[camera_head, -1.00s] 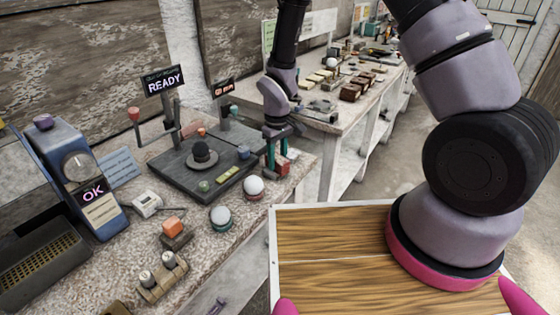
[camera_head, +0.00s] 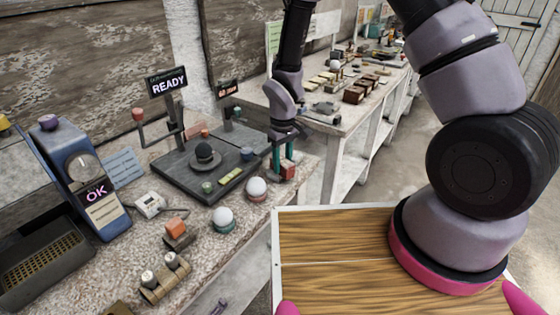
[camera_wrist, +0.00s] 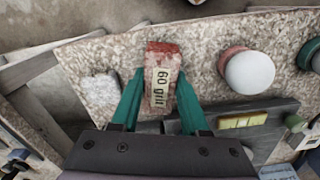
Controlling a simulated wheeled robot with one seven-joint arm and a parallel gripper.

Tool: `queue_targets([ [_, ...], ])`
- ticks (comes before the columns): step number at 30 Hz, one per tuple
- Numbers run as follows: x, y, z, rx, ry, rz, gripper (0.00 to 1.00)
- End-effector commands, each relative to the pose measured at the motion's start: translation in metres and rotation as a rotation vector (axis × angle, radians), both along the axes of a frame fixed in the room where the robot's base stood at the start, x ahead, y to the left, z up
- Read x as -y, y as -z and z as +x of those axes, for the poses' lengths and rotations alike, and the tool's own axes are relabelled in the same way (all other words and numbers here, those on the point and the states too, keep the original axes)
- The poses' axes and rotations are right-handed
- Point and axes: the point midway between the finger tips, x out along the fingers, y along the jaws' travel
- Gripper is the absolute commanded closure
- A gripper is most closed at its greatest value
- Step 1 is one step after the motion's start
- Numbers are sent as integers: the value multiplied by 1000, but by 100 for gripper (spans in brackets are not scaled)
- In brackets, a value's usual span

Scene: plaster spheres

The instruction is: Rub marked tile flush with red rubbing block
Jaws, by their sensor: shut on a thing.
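My gripper (camera_head: 281,158) has teal fingers and is shut on the red rubbing block (camera_head: 289,171) near the right end of the speckled bench. In the wrist view, my gripper (camera_wrist: 158,105) holds the block (camera_wrist: 163,48) between its fingertips; its pale label reads "60 grit". A pale, rough square patch (camera_wrist: 100,90) lies on the bench to the left of the block and may be the tile; I see no clear mark on it. I cannot tell whether the block touches the bench.
White spheres on a red ring (camera_head: 256,188) and a teal ring (camera_head: 223,218) stand nearby. A dark plate (camera_head: 175,172) carries a dark sphere (camera_head: 204,151) and the READY sign (camera_head: 167,83). A blue machine (camera_head: 85,175) reads OK. The bench's front edge is close to the block.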

Motion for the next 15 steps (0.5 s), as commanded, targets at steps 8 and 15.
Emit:
queue_targets([
  [8, 10, 1, -12, -2, 1, -2, 100],
  [15, 10, 1, -12, -2, 1, -2, 100],
])
